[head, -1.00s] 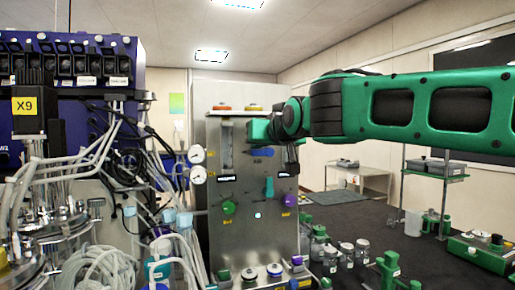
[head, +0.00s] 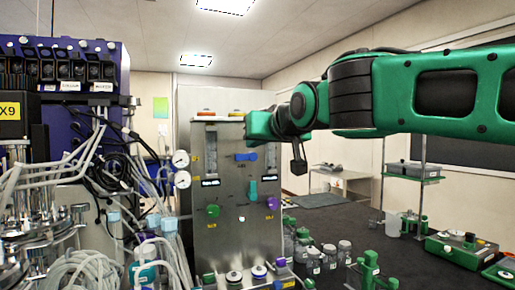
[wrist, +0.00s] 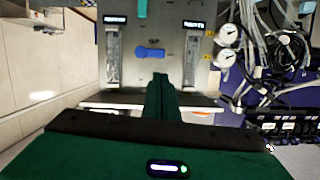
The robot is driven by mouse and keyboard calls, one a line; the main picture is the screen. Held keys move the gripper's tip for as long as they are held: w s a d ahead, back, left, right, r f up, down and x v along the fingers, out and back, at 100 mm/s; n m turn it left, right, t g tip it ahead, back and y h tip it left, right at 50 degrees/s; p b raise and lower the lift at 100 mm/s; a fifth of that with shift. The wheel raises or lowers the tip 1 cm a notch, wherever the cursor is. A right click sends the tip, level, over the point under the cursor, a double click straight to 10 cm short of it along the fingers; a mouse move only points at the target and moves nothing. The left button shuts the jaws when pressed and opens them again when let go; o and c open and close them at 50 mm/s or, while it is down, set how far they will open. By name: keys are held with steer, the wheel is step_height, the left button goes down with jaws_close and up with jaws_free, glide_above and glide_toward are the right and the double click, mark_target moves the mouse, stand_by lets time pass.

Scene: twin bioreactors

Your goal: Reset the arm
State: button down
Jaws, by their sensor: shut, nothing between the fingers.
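My green arm reaches in from the right in the head view. My gripper (head: 258,126) is at its left end, in front of the upper right of a steel control panel (head: 208,243). In the wrist view my gripper (wrist: 159,82) shows as one dark green upright with the fingers together and nothing held. The panel also shows in the wrist view (wrist: 122,60), upside down, beyond the fingers. I cannot tell the exact gap, but no contact shows. A blue handle (head: 246,157) on the panel is clear in the head view and in the wrist view (wrist: 150,52).
Two gauges (head: 181,170) sit left of the panel, beside a crowded bioreactor with looping hoses (head: 85,270). Several jars (head: 329,258) and a green stand (head: 368,270) are on the right. A cart (head: 340,181) stands behind.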

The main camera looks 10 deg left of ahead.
steer(key=s+d+f+m+g+h, duration=0.1)
steer(key=d+f+m+h, duration=0.15)
steer(key=d+f, duration=0.7)
steer(key=s+d+f+m+g+h, duration=0.1)
steer(key=d+f+g+h, duration=0.3)
steer(key=d, duration=1)
steer(key=s+d+f+m+t+h, duration=0.1)
steer(key=d+f+m+h, duration=0.1)
steer(key=d+f, duration=0.85)
steer(key=s+d+f+m+g, duration=0.2)
steer(key=s+d+f+g, duration=0.1)
steer(key=s+d+f, duration=0.55)
steer(key=s+d+f+m+g, duration=0.4)
steer(key=s+d, duration=0.5)
steer(key=s, duration=0.5)
steer(key=s+f+g, duration=0.2)
steer(key=s+f, duration=0.3)
steer(key=s, duration=0.4)
steer(key=shift+s+a+f+y, duration=0.15)
steer(key=shift+s+f+y, duration=0.15)
steer(key=shift+f+y, duration=0.05)
